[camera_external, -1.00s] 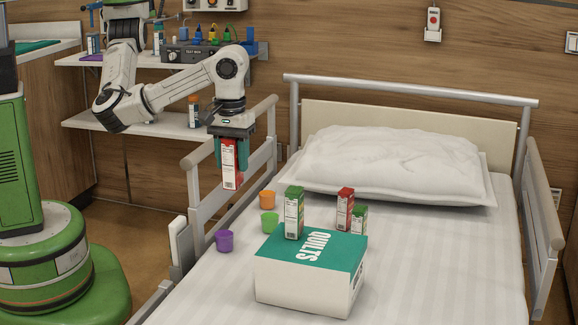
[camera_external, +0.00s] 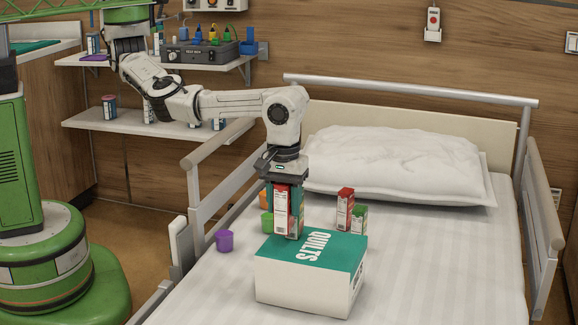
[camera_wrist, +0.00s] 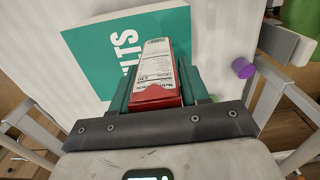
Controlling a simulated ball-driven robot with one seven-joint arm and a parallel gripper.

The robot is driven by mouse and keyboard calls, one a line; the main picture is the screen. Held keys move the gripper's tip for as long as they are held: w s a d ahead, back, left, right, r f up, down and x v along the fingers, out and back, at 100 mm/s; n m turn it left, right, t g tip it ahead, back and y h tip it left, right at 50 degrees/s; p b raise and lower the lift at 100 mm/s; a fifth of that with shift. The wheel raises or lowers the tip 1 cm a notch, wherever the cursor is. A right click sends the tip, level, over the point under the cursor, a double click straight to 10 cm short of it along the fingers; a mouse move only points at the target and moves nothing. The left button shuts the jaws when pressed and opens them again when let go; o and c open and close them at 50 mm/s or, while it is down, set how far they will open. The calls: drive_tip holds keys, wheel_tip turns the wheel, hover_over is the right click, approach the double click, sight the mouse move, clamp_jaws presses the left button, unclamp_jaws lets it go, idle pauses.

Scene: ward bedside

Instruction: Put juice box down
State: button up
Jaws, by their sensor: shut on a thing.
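My gripper (camera_external: 284,192) is shut on a red and white juice box (camera_external: 281,210), held upright over the bed. In the wrist view the gripper (camera_wrist: 155,88) has a green finger on each side of the same juice box (camera_wrist: 154,75), with its white label panel showing. I cannot tell whether the held box touches the quilts box. The quilts box top (camera_wrist: 110,50) lies beneath it in the wrist view.
A red juice box (camera_external: 344,209) and a smaller green one (camera_external: 359,219) stand on the bed (camera_external: 440,265) behind the quilts box. A purple cup (camera_external: 224,241), a green cup (camera_external: 266,222) and a partly hidden orange cup stand left. The bed's right side is clear.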

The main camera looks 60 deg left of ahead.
sight(289, 222)
drive_tip(key=shift+w+d+f+b, duration=0.35)
drive_tip(key=shift+d+f+b, duration=0.1)
drive_tip(key=shift+f, duration=0.25)
drive_tip(key=shift+f+b, duration=0.5)
drive_tip(key=shift+f, duration=1.05)
drive_tip(key=shift+f, duration=0.1)
drive_tip(key=o, duration=1.2)
wheel_tip(289, 222, up, 12)
drive_tip(key=p, duration=0.3)
drive_tip(key=shift+o, duration=0.3)
